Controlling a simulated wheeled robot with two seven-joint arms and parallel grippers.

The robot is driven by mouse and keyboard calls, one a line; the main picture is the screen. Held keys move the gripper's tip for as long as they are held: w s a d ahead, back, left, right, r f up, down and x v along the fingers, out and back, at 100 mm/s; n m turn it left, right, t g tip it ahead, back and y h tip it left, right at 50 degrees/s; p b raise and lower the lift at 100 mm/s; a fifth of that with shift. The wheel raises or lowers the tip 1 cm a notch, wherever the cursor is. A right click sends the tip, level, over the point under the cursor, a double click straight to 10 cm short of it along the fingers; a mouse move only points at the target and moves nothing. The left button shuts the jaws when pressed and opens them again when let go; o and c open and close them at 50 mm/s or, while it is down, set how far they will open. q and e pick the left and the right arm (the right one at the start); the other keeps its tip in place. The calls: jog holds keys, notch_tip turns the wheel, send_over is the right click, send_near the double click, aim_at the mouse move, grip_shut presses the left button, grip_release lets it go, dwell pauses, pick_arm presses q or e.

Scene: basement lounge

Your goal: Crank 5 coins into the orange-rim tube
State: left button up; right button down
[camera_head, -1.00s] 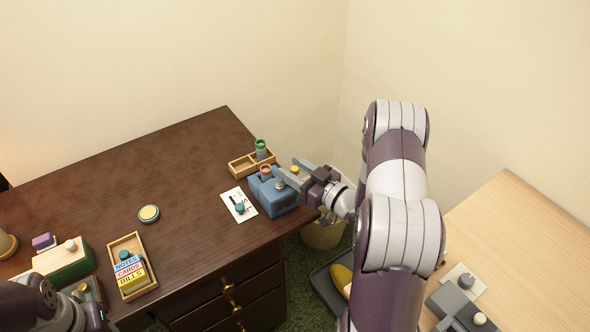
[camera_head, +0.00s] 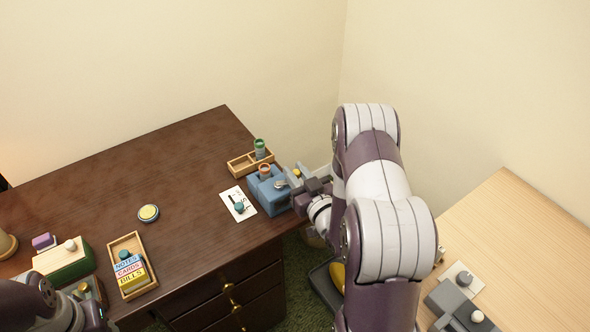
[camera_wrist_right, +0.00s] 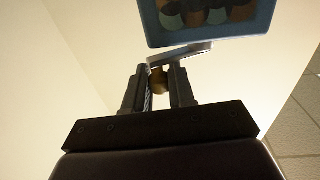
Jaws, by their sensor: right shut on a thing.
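The blue coin machine (camera_head: 270,196) stands near the desk's right edge, with the orange-rim tube (camera_head: 264,169) upright at its top. My right gripper (camera_head: 295,178) is at the machine's right side. In the right wrist view my right gripper (camera_wrist_right: 158,88) is shut on the small brownish crank knob (camera_wrist_right: 158,80), at the end of the grey crank arm (camera_wrist_right: 182,52). The blue casing (camera_wrist_right: 205,43) has a window with several round coins behind it. The coins inside the tube cannot be made out. My left gripper (camera_head: 95,312) is at the lower left, its jaws unclear.
A wooden tray (camera_head: 238,169) with a green-rim tube (camera_head: 260,146) stands behind the machine. A white card (camera_head: 230,199) with a teal-knobbed piece lies left of it. A yellow-topped disc (camera_head: 149,212), a wooden box (camera_head: 131,287) of labelled cards and a green box (camera_head: 66,264) stand farther left.

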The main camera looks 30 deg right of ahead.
jog(key=s+a+m+g+h+b, duration=0.1)
jog(key=a+m+g+h, duration=0.2)
jog(key=m+g+h, duration=0.5)
jog(key=s+a+m+g+h+b, duration=0.1)
jog(key=a+m+g+h+b, duration=0.1)
jog(key=m+g+h, duration=0.7)
jog(key=shift+s+a+m+g, duration=0.25)
jog(key=shift+a+m+g, duration=0.5)
jog(key=shift+m+g, duration=1.5)
jog(key=shift+n+g, duration=0.35)
jog(key=shift+g, duration=0.2)
jog(key=c, duration=1)
grip_release()
jog(key=shift+r, duration=0.1)
jog(key=shift+c, duration=0.2)
jog(key=shift+r, duration=0.1)
